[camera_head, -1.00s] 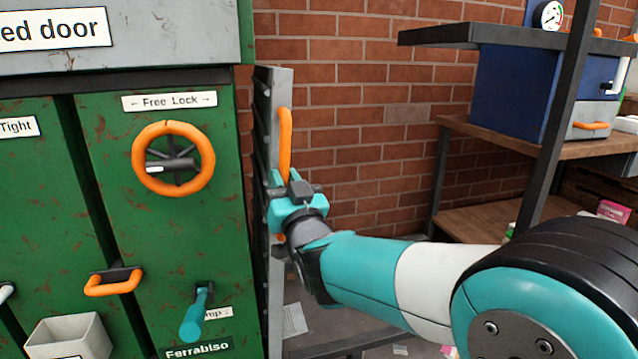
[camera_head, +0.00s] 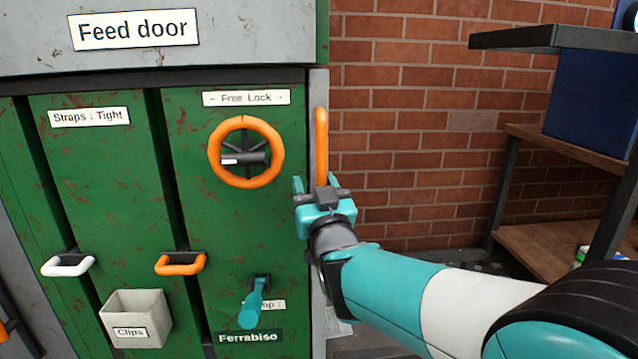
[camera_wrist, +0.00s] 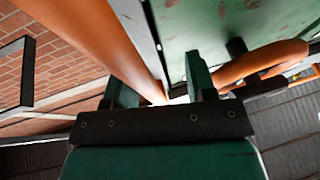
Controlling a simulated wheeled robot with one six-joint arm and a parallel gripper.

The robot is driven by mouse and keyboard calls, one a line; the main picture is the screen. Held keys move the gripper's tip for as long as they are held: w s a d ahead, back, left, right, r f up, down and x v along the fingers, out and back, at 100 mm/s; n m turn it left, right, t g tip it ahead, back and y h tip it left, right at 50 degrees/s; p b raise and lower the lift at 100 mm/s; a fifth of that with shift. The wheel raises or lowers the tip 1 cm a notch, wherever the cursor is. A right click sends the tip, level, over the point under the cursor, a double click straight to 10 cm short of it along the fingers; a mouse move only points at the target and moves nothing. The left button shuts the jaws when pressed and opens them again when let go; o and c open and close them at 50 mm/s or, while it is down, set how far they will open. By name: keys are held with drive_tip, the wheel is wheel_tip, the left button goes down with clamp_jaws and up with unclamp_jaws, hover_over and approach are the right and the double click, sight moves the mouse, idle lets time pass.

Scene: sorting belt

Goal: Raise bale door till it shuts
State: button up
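The green front of the baler (camera_head: 215,230) carries an orange handwheel (camera_head: 246,152) under the "Free Lock" label. Right of it stands a narrow grey panel edge (camera_head: 317,82) with an upright orange bar handle (camera_head: 321,140). I cannot tell which part is the bale door. My gripper (camera_head: 317,186) is at the lower end of this bar, its fingers spread wider than the bar. In the wrist view the bar (camera_wrist: 100,40) runs down toward the gap between the fingers (camera_wrist: 162,92). Contact with the bar cannot be made out.
The green front also has an orange handle (camera_head: 181,263), a white handle (camera_head: 68,265), a teal lever (camera_head: 255,302) and a "Clips" box (camera_head: 137,318). A "Feed door" panel (camera_head: 250,30) is above. A shelf rack (camera_head: 540,37) stands right, before a brick wall (camera_head: 420,120).

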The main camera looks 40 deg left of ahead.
drive_tip(key=shift+w+d+r, duration=0.1)
drive_tip(key=shift+w+d, duration=0.05)
idle(0.3)
drive_tip(key=b+v, duration=0.9)
drive_tip(key=v, duration=0.8)
drive_tip(key=shift+d, duration=0.15)
